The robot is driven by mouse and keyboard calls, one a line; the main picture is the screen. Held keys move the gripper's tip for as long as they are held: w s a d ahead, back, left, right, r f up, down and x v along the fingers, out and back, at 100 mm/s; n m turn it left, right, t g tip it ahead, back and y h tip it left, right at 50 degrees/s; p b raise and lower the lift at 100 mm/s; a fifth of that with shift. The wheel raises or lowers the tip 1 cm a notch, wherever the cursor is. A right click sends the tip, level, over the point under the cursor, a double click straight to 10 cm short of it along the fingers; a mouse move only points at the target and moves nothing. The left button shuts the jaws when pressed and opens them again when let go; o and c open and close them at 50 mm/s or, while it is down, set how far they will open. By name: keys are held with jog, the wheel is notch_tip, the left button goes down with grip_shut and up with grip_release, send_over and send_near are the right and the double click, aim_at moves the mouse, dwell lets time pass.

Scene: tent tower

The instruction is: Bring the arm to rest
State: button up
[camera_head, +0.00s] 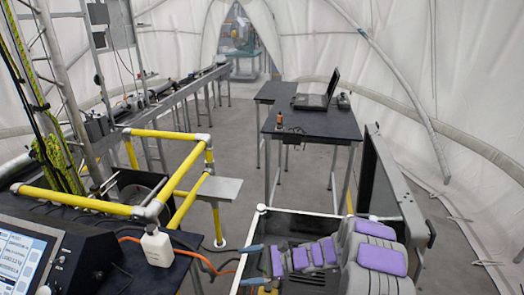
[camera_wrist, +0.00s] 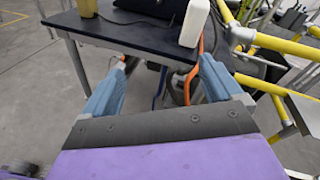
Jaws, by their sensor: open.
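My gripper (camera_head: 249,265) has two blue fingers and is open with nothing between them. In the head view it is at the lower middle, pointing left, with my purple and grey arm stretching behind it to the right. The arm lies in front of a dark, light-rimmed box (camera_head: 300,222); I cannot tell whether it touches it. In the wrist view the open gripper (camera_wrist: 165,65) faces the underside and edge of a black-topped table (camera_wrist: 125,32), which looks apart from the fingers.
A white bottle (camera_head: 158,249) and a monitor unit (camera_head: 35,262) stand at left beside yellow rails (camera_head: 170,135). Orange hose (camera_wrist: 187,84) hangs beyond the fingers. A black table (camera_head: 312,125) with a laptop (camera_head: 315,100) stands ahead. Grey floor is clear in the middle.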

jog(key=s+d+r+n+g+h+b, duration=0.1)
jog(key=s+r+n+g+h+b, duration=0.2)
jog(key=s, duration=0.7)
jog(key=s+d+r+n+g+h+b, duration=0.1)
jog(key=s+r+n+h+b, duration=0.3)
jog(key=s, duration=0.5)
jog(key=s+d+f+n+t+h+b, duration=0.3)
jog(key=s+d+n+h+b, duration=0.3)
jog(key=s+d, duration=1)
jog(key=s+f+h+b, duration=0.1)
jog(key=s+h, duration=0.2)
jog(key=shift+s+f+n+h, duration=0.15)
jog(key=shift+s+n+h, duration=0.15)
jog(key=shift+s, duration=0.1)
jog(key=shift+d, duration=0.1)
